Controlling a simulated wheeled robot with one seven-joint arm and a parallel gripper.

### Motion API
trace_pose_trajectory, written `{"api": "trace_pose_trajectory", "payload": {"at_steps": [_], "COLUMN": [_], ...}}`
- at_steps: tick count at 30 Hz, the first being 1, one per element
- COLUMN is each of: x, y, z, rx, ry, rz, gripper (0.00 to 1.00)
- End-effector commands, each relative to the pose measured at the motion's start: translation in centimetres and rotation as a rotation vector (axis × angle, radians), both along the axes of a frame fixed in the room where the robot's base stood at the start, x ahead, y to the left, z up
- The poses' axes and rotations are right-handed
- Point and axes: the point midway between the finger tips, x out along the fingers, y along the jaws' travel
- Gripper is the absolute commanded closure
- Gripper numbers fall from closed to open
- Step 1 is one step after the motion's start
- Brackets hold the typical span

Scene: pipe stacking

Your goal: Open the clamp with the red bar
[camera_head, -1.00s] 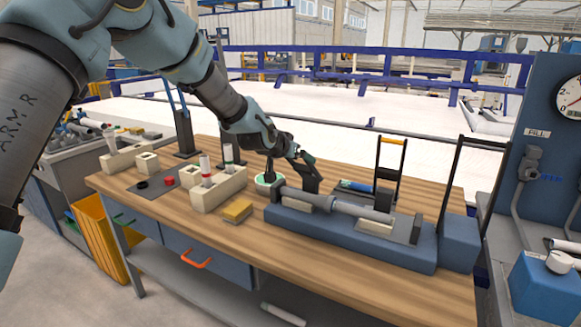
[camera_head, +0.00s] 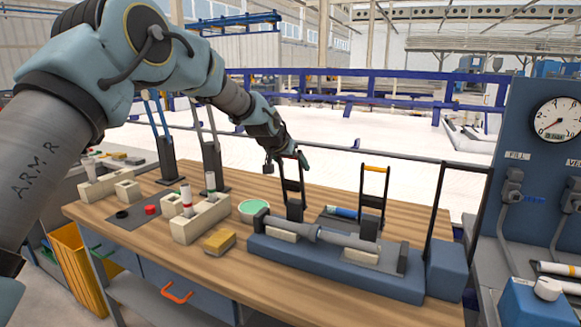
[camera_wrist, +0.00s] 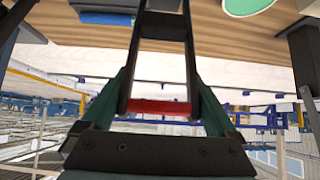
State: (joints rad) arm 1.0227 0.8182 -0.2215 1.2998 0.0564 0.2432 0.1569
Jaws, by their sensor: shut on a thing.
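The clamp with the red bar has a black two-armed handle frame (camera_head: 293,194) that stands about upright at the left part of the blue fixture (camera_head: 335,272). In the wrist view, its red bar (camera_wrist: 158,107) joins the two dark arms and lies between my green fingers. My gripper (camera_head: 299,159) is at the top of this handle, shut on the red bar; the wrist view shows my gripper (camera_wrist: 160,112) from close up. In the head view the fingers mostly hide the bar. A grey pipe (camera_head: 340,238) lies along the fixture on pale blocks.
A second clamp with an orange bar (camera_head: 375,169) stands upright to the right. A mint-green bowl (camera_head: 253,206), a yellow sponge-like block (camera_head: 219,241) and a beige holder (camera_head: 205,222) with tubes stand left of the fixture. The wooden table front (camera_head: 250,270) is mostly clear.

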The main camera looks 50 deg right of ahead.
Motion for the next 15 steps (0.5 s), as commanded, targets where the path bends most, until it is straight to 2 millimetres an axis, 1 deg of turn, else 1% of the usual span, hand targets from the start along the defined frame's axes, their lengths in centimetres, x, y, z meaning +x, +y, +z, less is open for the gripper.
{"api": "trace_pose_trajectory", "payload": {"at_steps": [14, 15], "x": [0.01, 0.01], "y": [-0.16, -0.14], "z": [0.02, 0.0], "rx": [-0.003, -0.002], "ry": [-0.001, -0.001], "rz": [0.0, 0.0], "gripper": [1.0, 0.03]}}
